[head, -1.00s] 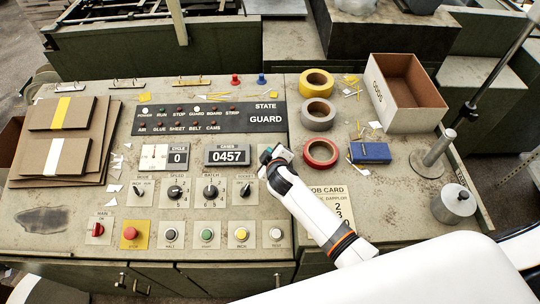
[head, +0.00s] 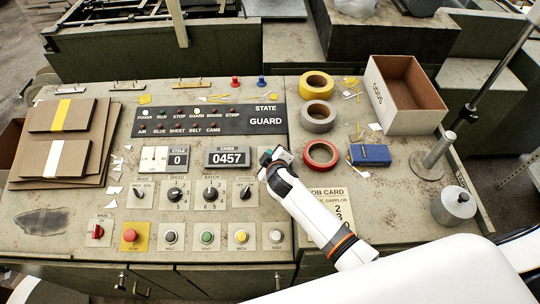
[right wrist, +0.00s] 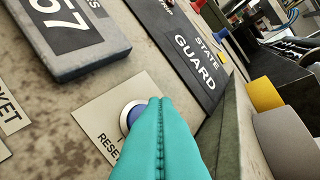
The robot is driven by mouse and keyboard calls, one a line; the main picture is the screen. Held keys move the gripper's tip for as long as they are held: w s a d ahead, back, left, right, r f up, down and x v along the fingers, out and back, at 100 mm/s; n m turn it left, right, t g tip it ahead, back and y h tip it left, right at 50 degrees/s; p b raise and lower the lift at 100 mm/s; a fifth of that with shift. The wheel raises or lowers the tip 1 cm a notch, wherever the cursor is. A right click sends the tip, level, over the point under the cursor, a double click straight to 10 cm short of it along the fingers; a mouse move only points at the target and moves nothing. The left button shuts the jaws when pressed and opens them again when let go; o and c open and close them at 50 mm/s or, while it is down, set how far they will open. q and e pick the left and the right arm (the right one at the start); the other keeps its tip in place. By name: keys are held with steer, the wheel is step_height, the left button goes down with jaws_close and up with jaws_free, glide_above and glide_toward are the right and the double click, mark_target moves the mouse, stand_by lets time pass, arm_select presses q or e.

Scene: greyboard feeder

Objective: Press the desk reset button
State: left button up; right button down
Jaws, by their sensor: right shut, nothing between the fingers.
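The reset button is blue with a pale ring (right wrist: 132,114), on a beige plate marked RESET (right wrist: 98,112) in the right wrist view. It sits beside the counter display and below the GUARD panel. My right gripper (right wrist: 160,104) has teal fingers pressed together, with nothing between them. The fingertips overlap the button and hide its right part; I cannot tell whether they touch it. In the head view my right gripper (head: 275,155) is over the desk right of the 0457 display (head: 228,157) and covers the button. My left gripper is not in view.
Tape rolls, the nearest one red (head: 320,155), lie to the right of the gripper. A blue box (head: 370,154) and an open carton (head: 405,95) are farther right. Knobs and a row of buttons, including a red one (head: 130,235), fill the desk front.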

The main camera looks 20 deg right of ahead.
steer(key=shift+f, duration=0.15)
stand_by(0.8)
steer(key=shift+w+f+b, duration=0.1)
steer(key=shift+f+b, duration=0.15)
steer(key=shift+b, duration=0.1)
steer(key=shift+w+f+b, duration=0.1)
steer(key=shift+f+b, duration=0.35)
steer(key=shift+f, duration=0.05)
stand_by(0.5)
steer(key=shift+r, duration=0.1)
steer(key=shift+s+r+p, duration=0.25)
steer(key=shift+r+p, duration=0.55)
steer(key=shift+p, duration=0.1)
steer(key=r+p, duration=0.2)
steer(key=s+r+p, duration=0.1)
steer(key=r+p, duration=0.1)
steer(key=p, duration=0.1)
steer(key=shift+s+a+r, duration=0.1)
steer(key=shift+a+r, duration=0.05)
steer(key=shift+r, duration=0.25)
